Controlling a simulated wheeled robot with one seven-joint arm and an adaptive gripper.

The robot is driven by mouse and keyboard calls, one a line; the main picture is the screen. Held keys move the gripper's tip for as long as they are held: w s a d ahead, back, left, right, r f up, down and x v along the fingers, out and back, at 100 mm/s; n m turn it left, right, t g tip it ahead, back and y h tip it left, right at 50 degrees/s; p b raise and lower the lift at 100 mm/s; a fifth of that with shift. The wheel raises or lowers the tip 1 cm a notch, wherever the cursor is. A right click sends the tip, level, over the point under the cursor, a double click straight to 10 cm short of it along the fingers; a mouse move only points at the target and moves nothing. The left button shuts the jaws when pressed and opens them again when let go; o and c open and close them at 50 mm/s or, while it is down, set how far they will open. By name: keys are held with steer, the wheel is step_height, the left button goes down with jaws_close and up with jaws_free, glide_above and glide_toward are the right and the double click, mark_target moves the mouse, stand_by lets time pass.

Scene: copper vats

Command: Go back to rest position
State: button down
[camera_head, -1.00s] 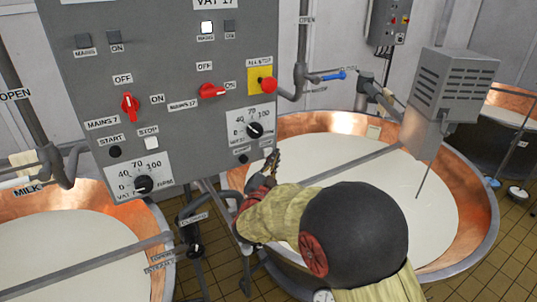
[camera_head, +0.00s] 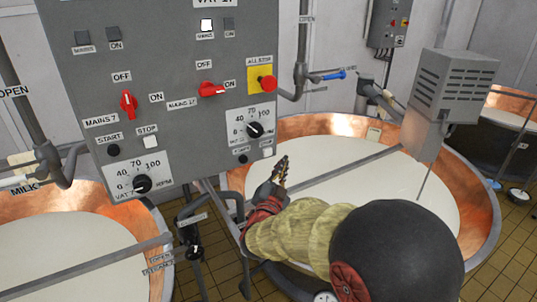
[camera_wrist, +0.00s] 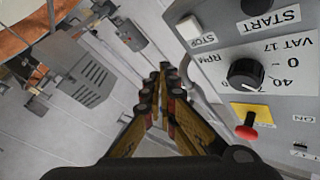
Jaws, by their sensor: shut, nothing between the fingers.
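My gripper (camera_head: 281,168) is in front of the right copper vat, below and right of the grey control panel (camera_head: 180,85). It points up and holds nothing. In the wrist view my gripper (camera_wrist: 165,75) has its two fingers together at the tips, with the panel close on the right. The panel carries a red switch for mains 17 (camera_head: 211,90), a red all-stop button (camera_head: 267,83) on a yellow plate, and a black speed knob (camera_head: 255,130). The same speed knob (camera_wrist: 246,73) and red button (camera_wrist: 246,131) show in the wrist view. My gripper appears apart from the panel.
The right copper vat (camera_head: 480,200) holds white liquid and has a grey motor box (camera_head: 450,90) over it. Another copper vat (camera_head: 150,225) stands at the left. Pipes with a blue-handled valve (camera_head: 335,76) run behind the panel. Tiled floor (camera_head: 515,255) shows at the lower right.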

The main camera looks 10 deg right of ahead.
stand_by(0.4)
steer(key=s+a+f+n+g+y+b, duration=0.1)
steer(key=s+a+n+g+y+b, duration=0.15)
steer(key=s+n+y, duration=0.35)
steer(key=s+a+f+n+g+y+b, duration=0.2)
steer(key=s+a+n+y+b, duration=0.15)
steer(key=s, duration=0.35)
steer(key=s+d+f+n+g, duration=0.1)
steer(key=s+d+f+g, duration=0.1)
steer(key=s, duration=0.6)
steer(key=s+d+f+n+g+b, duration=0.1)
steer(key=s+f+g, duration=0.2)
steer(key=s, duration=0.6)
steer(key=s+d+f+n+g+b, duration=0.1)
steer(key=s+f, duration=0.3)
steer(key=s, duration=0.4)
steer(key=shift+s+d+f+g+h, duration=0.2)
steer(key=shift+d+f+g+h, duration=0.2)
steer(key=shift+d+g, duration=0.35)
steer(key=shift+d, duration=0.1)
